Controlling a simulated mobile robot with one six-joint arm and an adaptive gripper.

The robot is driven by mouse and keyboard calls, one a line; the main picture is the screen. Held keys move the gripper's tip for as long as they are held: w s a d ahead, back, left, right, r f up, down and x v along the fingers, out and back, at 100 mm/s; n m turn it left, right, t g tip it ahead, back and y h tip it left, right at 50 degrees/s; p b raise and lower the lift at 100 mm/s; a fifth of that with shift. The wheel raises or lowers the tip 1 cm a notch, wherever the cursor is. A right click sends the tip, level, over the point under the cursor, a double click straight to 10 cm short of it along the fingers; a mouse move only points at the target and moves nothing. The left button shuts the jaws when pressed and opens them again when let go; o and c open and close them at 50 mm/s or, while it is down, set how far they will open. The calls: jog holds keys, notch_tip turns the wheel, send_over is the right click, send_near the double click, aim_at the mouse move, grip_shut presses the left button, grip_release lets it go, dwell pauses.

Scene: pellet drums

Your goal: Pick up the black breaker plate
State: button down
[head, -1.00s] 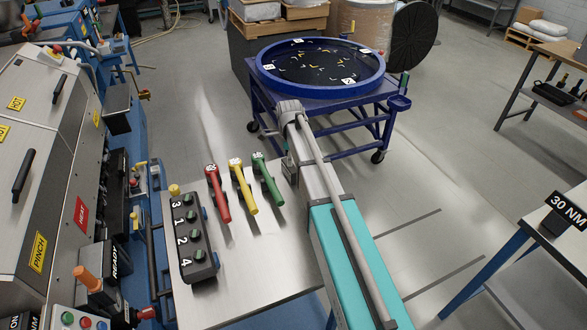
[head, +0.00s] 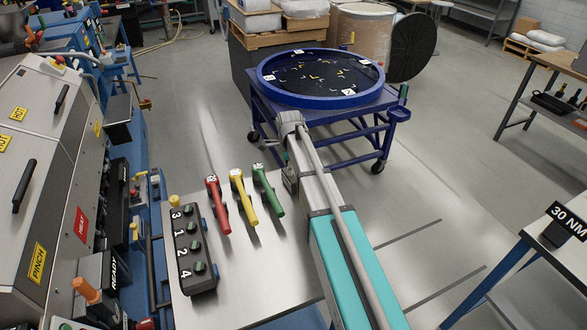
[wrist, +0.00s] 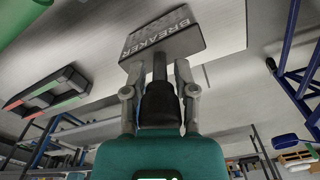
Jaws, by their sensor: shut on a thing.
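In the wrist view the black breaker plate (wrist: 143,41) is a dark slab with "BREAKER" in pale letters along its edge and a mottled grey upper area. My gripper (wrist: 157,63) is shut on it, with its fingers reaching up to the plate's lower edge. The steel bench top shows behind the plate, but the gap between them cannot be judged. In the head view my grey and teal arm reaches over the bench; its gripper and the plate are hidden there.
Red (head: 217,204), yellow (head: 243,197) and green (head: 268,190) handles lie on the bench beside a black numbered button box (head: 194,245). A blue round sieve (head: 320,99) on a wheeled stand is behind. A 30 NM table (head: 510,270) is at right.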

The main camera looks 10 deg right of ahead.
jog(key=shift+r+p, duration=1.45)
jog(key=shift+r, duration=0.2)
jog(key=s+a+r+p, duration=0.1)
jog(key=s+r+p, duration=0.8)
jog(key=s, duration=0.5)
jog(key=shift+r, duration=0.25)
jog(key=shift+p, duration=0.3)
jog(key=w+d+r+n+p, duration=0.2)
jog(key=w+r+n+p, duration=0.1)
jog(key=w+r+p, duration=0.9)
jog(key=shift+w+d+r+n+p, duration=0.15)
jog(key=shift+w+r+n+p, duration=0.25)
jog(key=shift+w, duration=1)
